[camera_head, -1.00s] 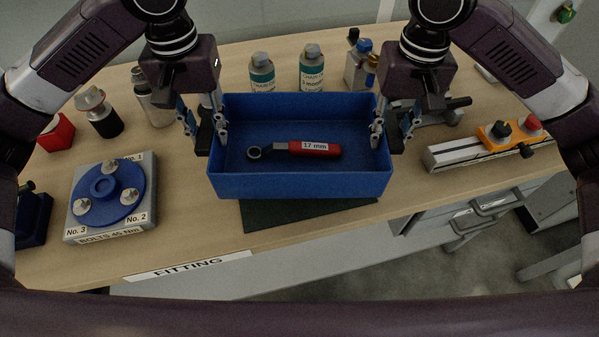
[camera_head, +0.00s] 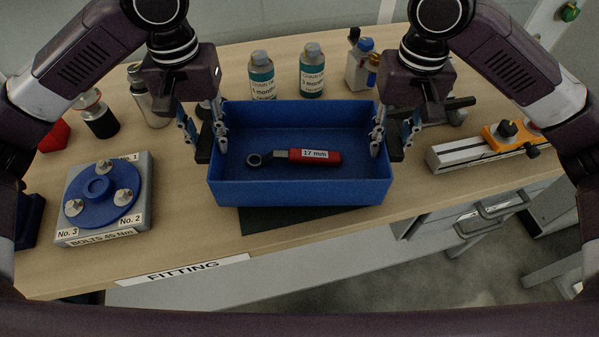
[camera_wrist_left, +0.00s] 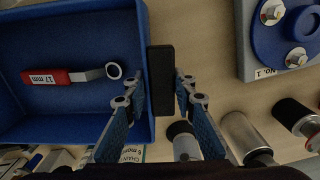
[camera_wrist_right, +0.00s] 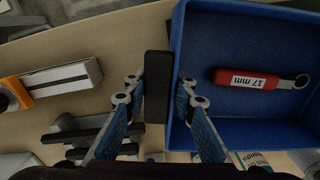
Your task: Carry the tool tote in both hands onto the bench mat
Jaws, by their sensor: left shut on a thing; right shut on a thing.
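The blue tool tote (camera_head: 300,193) is upright and roughly level in the middle of the head view, with a red-handled wrench (camera_head: 313,156) marked 17 mm lying inside. A dark mat (camera_head: 300,219) shows under its front edge; the rest is hidden by the tote, and I cannot tell whether they touch. My left gripper (camera_head: 207,140) is shut on the tote's left black handle (camera_wrist_left: 160,105). My right gripper (camera_head: 392,140) is shut on its right black handle (camera_wrist_right: 157,95).
A bolt plate (camera_head: 80,236) with a blue disc stands at left. Two labelled bottles (camera_head: 261,78) (camera_head: 311,75) stand behind the tote. A grey rail with an orange block (camera_head: 505,137) lies at right. The bench's front edge carries a FITTING label (camera_head: 183,271).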

